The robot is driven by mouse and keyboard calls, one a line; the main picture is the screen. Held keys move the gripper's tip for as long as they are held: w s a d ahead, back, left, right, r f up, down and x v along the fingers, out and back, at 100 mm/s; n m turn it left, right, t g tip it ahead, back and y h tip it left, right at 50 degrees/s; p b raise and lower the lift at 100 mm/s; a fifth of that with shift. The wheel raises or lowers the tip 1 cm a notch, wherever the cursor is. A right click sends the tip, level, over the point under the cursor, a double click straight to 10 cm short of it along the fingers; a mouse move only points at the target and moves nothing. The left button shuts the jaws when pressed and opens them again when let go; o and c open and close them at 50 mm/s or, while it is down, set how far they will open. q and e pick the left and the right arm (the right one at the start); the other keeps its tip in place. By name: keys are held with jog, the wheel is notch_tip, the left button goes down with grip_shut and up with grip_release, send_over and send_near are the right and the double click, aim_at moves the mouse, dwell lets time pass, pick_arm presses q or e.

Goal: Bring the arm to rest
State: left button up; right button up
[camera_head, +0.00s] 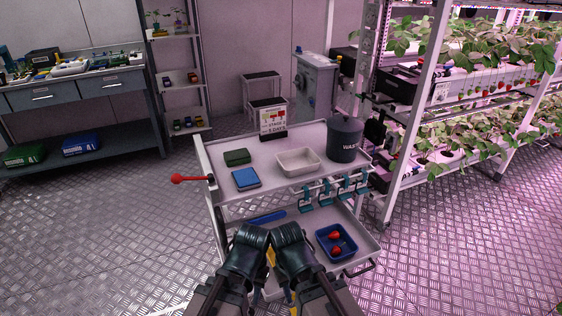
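My two dark arms come in from the bottom middle, side by side. The end of my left arm (249,240) and the end of my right arm (288,240) are close together in front of the cart (215,180). I cannot make out the fingertips of either gripper, so whether they are open or shut does not show. No object is seen held at either arm's end.
The cart's top bears a green box (237,157), a blue box (246,179), a white tray (281,165), a sign (272,121) and a waste bin (345,139). A blue crate (351,250) with red berries sits on the lower shelf. Plant racks (415,115) stand right.

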notch_tip(320, 180, up, 14)
jog(key=p, duration=1.3)
jog(key=shift+r, duration=0.2)
